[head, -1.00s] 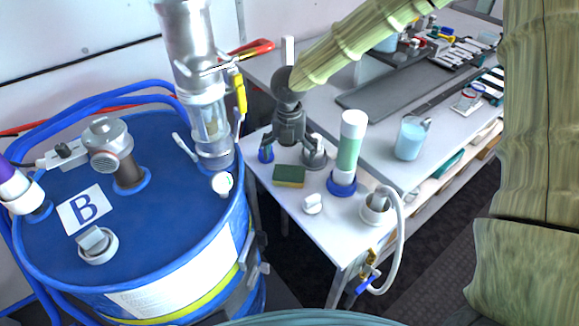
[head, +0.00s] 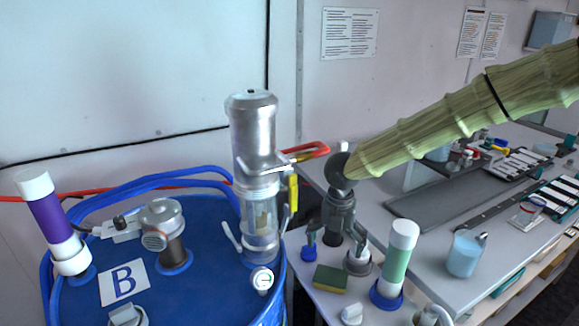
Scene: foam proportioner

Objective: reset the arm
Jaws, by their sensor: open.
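My gripper (head: 336,240) points down at the end of my arm, which comes in from the right in a pale green ribbed sleeve. Its fingers are apart, above the back of the small white table (head: 318,300). A blue-based fitting (head: 309,250) is near its left finger, and a grey round fitting with a white top (head: 358,262) is near its right finger. I cannot tell whether the fingers touch either one. No held object shows between them.
A blue drum (head: 205,235) marked B stands left, with a clear and metal cylinder (head: 255,150) on it. A green-and-white tube (head: 399,255) and a sponge (head: 330,278) are close to my gripper. A beaker (head: 465,253) stands on the bench at right.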

